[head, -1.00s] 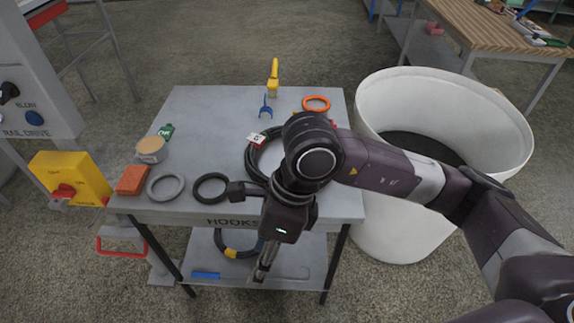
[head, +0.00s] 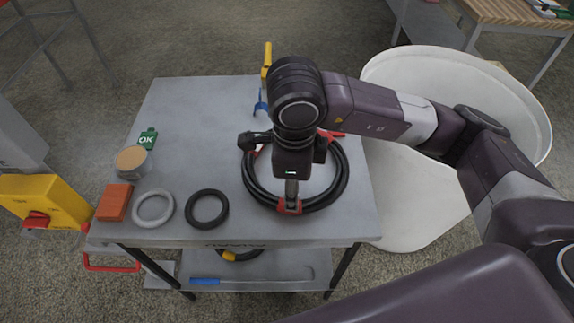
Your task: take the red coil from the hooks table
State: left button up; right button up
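A coil of black hose (head: 340,185) with red bands lies on the grey hooks table (head: 185,105), right of its middle. One red band (head: 290,207) is on the near side of the coil, and a red piece shows at its far right. My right gripper (head: 291,198) points down at the near red band, at or just above it. Its fingers are seen edge-on, so I cannot tell whether they are open or closed on the hose. My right arm hides part of the coil's far side. My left gripper is not in view.
A black ring (head: 207,223), a grey ring (head: 138,207), an orange block (head: 114,202), a round tub (head: 133,161) and a green OK tag (head: 148,138) lie on the left. A yellow-handled tool (head: 267,60) is at the back. A white bin (head: 400,205) stands right.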

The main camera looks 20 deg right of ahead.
jog(key=shift+w+f, duration=0.15)
jog(key=shift+f, duration=0.15)
jog(key=f, duration=0.5)
jog(key=shift+d+f+p, duration=0.2)
jog(key=shift+f+p, duration=0.1)
jog(key=shift+f, duration=0.6)
grip_shut()
jog(key=c, duration=0.6)
grip_release()
grip_shut()
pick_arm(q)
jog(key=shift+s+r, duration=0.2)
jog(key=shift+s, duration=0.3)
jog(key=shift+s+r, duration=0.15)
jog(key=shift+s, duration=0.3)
